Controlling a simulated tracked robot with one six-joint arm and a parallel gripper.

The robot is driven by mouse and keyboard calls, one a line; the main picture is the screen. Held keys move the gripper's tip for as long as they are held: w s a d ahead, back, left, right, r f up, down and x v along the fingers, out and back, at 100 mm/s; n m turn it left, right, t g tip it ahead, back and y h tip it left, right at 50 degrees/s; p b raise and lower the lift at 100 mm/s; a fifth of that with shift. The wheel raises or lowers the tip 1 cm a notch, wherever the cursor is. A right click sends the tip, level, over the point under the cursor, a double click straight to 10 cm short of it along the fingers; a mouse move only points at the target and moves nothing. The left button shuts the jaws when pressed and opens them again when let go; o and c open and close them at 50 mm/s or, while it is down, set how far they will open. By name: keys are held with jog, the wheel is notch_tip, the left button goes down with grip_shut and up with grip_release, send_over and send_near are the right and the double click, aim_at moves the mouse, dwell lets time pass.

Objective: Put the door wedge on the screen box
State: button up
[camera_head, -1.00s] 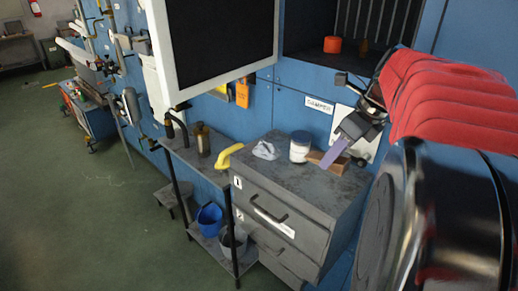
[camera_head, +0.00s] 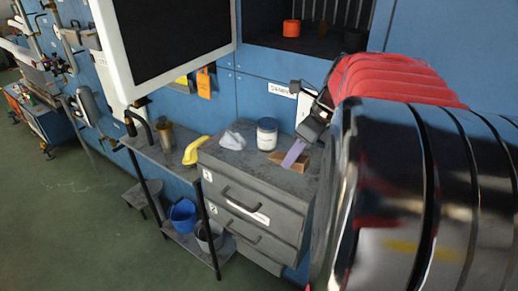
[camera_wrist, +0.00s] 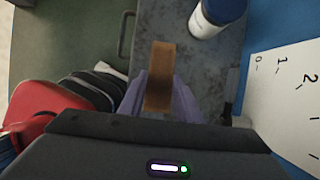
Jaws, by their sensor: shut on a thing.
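The brown door wedge (camera_wrist: 160,75) lies between the two purple fingers of my gripper (camera_wrist: 160,100) in the wrist view. My gripper is shut on it. In the head view, the wedge (camera_head: 288,161) is at the right of the grey drawer cabinet's top (camera_head: 235,158), partly hidden by the purple fingers (camera_head: 293,152). I cannot tell whether it touches the top. A large black panel in a white frame (camera_head: 103,30) fills the upper left. I cannot tell whether this is the screen box.
A white jar with a dark blue lid (camera_head: 267,138) stands close to the wedge. A crumpled white thing (camera_head: 232,140) and a yellow curved thing (camera_head: 194,150) are further left. A dark opening behind holds an orange cylinder (camera_head: 291,28). A blue wall stands behind the cabinet.

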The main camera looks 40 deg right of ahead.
aim_at(293, 167)
jog(key=shift+f, duration=0.3)
jog(key=shift+f, duration=0.1)
jog(key=shift+f, duration=1.75)
jog(key=shift+f, duration=0.1)
jog(key=o, duration=1)
jog(key=v, duration=1.2)
